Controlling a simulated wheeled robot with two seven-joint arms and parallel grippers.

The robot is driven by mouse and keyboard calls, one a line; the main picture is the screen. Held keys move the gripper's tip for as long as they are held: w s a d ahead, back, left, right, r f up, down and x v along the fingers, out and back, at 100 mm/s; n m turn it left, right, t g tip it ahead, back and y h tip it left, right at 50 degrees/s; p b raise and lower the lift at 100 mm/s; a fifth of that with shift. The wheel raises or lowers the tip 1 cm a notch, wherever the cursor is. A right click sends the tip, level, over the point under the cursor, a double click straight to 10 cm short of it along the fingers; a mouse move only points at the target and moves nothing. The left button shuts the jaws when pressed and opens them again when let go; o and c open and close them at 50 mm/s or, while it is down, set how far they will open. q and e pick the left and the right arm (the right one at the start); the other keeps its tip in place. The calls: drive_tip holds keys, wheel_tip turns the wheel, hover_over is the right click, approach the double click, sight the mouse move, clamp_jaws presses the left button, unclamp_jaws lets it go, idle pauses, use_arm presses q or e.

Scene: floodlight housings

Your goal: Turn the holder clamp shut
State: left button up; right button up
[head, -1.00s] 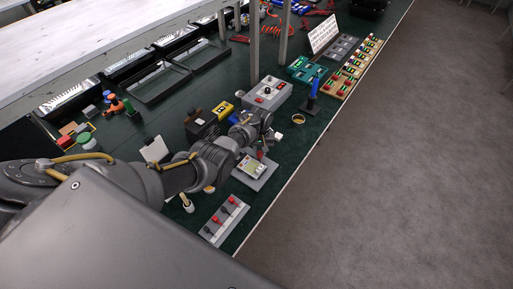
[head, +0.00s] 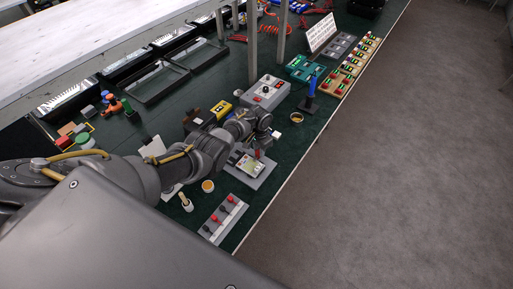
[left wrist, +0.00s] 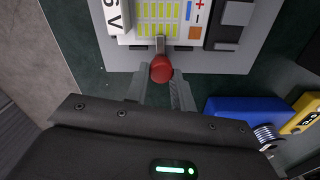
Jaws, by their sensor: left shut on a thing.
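The holder (head: 264,172) is a grey plate near the front edge of the green bench in the head view, carrying a board with a yellow-green grid. In the left wrist view the holder plate (left wrist: 120,58) fills the top. The clamp's lever ends in a red knob (left wrist: 161,68), with a short metal stem pointing up toward the board. My left gripper (left wrist: 160,84) is shut on the red knob, one finger on each side. In the head view my left gripper (head: 262,148) is over the holder and partly hides it and the clamp.
A grey control box (head: 266,92) stands just behind the holder. A plate with red and black knobs (head: 223,219) lies in front. A small orange-topped cup (head: 208,186) and a yellow-and-black meter (head: 221,109) are close to my arm. The bench edge is near on the right.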

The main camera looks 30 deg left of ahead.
use_arm(q)
drive_tip(key=shift+s+f+m, duration=0.25)
drive_tip(key=shift+m, duration=0.15)
drive_tip(key=shift+a, duration=0.1)
drive_tip(key=o, duration=0.9)
drive_tip(key=shift+r, duration=0.1)
drive_tip(key=shift+o, duration=0.4)
drive_tip(key=shift+r, duration=0.1)
drive_tip(key=shift+w+r, duration=0.1)
